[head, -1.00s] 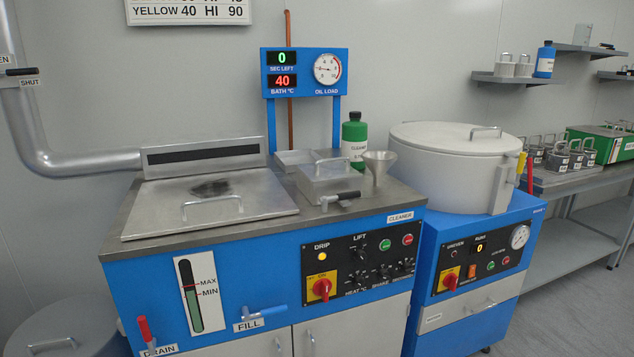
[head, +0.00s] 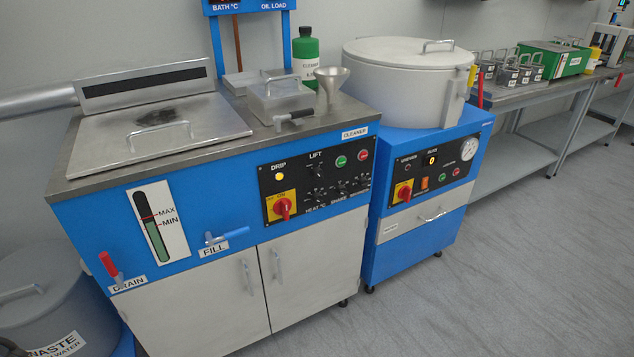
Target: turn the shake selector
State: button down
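The shake selector (head: 342,188) is a small black knob on the black control panel (head: 300,176) of the blue cleaner machine. It sits in the lower row, right of the heat knob (head: 319,194), with its label just below it. Its pointer setting is too small to read. The red and yellow rotary switch (head: 282,207) is at the panel's lower left. The lift switch (head: 318,170), a green button (head: 341,161) and a red button (head: 363,155) are above. The yellow drip lamp (head: 279,176) is lit. My gripper is not in view.
A blue machine with a white lidded drum (head: 405,80) stands close on the right. The fill handle (head: 226,237) and red drain handle (head: 109,265) stick out from the cleaner's front. A grey waste drum (head: 40,300) is at the left. The floor (head: 480,290) in front is clear.

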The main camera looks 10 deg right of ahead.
aim_at(341, 190)
jog(key=i+l+z, duration=0.15)
jog(key=l+z, duration=0.2)
jog(key=i+l+z, duration=0.45)
jog(key=l+z, duration=0.2)
